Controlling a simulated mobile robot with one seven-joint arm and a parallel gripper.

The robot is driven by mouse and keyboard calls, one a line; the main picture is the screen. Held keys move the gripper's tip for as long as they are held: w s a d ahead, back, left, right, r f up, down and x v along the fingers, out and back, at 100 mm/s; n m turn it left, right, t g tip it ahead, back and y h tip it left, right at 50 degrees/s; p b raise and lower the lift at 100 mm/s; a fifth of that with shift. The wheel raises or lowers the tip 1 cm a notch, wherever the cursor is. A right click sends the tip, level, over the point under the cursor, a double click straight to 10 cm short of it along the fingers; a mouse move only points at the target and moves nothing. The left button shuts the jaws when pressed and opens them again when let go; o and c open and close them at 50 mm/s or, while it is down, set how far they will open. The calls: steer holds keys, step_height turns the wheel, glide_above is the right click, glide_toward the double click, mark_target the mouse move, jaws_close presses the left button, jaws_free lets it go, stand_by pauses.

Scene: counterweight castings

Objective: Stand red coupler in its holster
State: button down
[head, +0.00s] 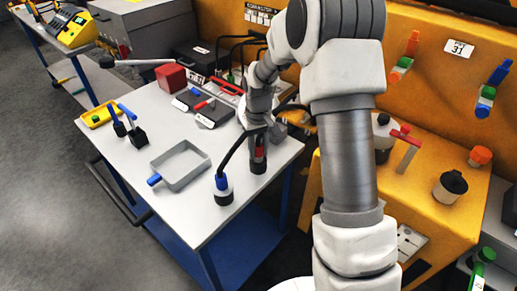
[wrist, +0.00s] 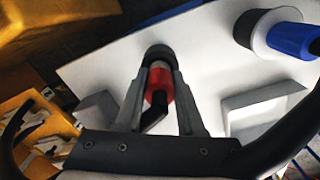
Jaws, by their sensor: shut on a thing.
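The red coupler (head: 259,151) is upright between the fingers of my gripper (head: 258,143) near the table's front right corner. In the wrist view the coupler (wrist: 160,82) shows red with a dark tail, and both fingers of my gripper (wrist: 159,74) flank it. A dark round holster (head: 258,166) is directly under the coupler. Its dark rim (wrist: 158,51) shows around the coupler's far end in the wrist view. I cannot tell how deep the coupler sits in it.
A blue coupler (head: 221,182) stands in a dark holster (head: 223,197) to the left, with a black hose rising from it. A grey tray (head: 199,176) lies farther left. A red cube (head: 171,77) and dark boxes are at the back.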

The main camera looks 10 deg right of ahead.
steer(key=shift+f+b, duration=0.5)
steer(key=shift+f, duration=0.3)
steer(key=shift+c, duration=2.2)
jaws_free()
steer(key=shift+r, duration=0.1)
step_height(320, 180, up, 17)
steer(key=p, duration=0.1)
steer(key=shift+r, duration=0.2)
